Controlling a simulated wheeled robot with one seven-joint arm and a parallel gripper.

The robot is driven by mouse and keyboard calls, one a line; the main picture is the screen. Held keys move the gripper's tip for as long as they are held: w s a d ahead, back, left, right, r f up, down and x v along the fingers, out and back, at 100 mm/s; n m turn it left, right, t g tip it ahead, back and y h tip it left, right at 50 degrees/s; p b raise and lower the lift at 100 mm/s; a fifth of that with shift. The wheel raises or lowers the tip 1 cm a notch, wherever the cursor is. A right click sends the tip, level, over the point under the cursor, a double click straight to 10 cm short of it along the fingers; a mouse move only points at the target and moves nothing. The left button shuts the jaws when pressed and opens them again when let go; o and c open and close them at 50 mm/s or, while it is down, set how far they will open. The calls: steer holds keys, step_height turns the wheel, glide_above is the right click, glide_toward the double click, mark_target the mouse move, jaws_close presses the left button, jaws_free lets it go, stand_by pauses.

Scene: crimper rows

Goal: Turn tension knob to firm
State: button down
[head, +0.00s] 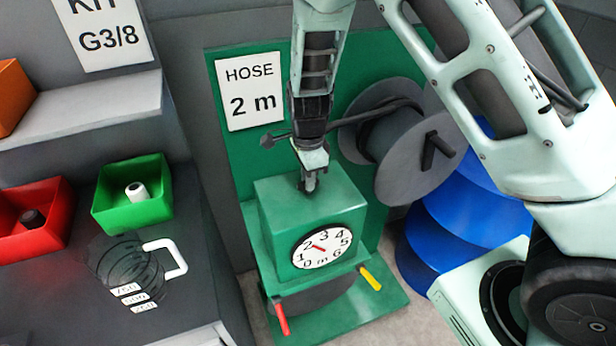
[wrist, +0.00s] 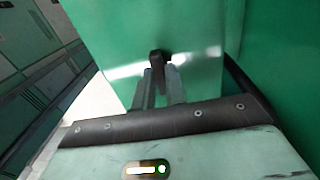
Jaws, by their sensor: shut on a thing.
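A green machine box (head: 275,222) stands against the green backboard. A small dark knob (wrist: 157,60) projects from its face in the wrist view and is taken to be the tension knob. My gripper (head: 309,182) comes down on the box top, and its two grey fingers (wrist: 159,80) are shut on the knob's sides. In the head view the fingers mostly hide the knob. No firm or soft marking is legible, so its setting cannot be told. The white dial (head: 322,246) on the box front has numbers and a red pointer aimed up-left, near 2.
A grey hose reel with a crank (head: 410,165) stands right of the box, above a blue drum (head: 450,225). Red (head: 282,318) and yellow (head: 371,278) handles stick out below the dial. Left are green (head: 115,212) and red (head: 45,195) bins and a clear jug (head: 110,265).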

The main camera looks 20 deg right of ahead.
steer(key=c, duration=1.4)
jaws_free()
steer(key=shift+c, duration=0.2)
step_height(320, 180, up, 18)
steer(key=b, duration=0.3)
steer(key=shift+f, duration=0.25)
steer(key=s+a+f+n+b, duration=0.2)
steer(key=s+f+n+b, duration=0.1)
steer(key=s+n, duration=0.5)
steer(key=s+a+f+n+b, duration=0.2)
steer(key=s+f+n, duration=0.3)
steer(key=s+n, duration=0.4)
steer(key=s+a+f+n+b, duration=0.2)
steer(key=s+f+n+b, duration=0.2)
steer(key=s+n, duration=0.5)
steer(key=shift+s+a+y, duration=0.3)
steer(key=shift+s, duration=0.45)
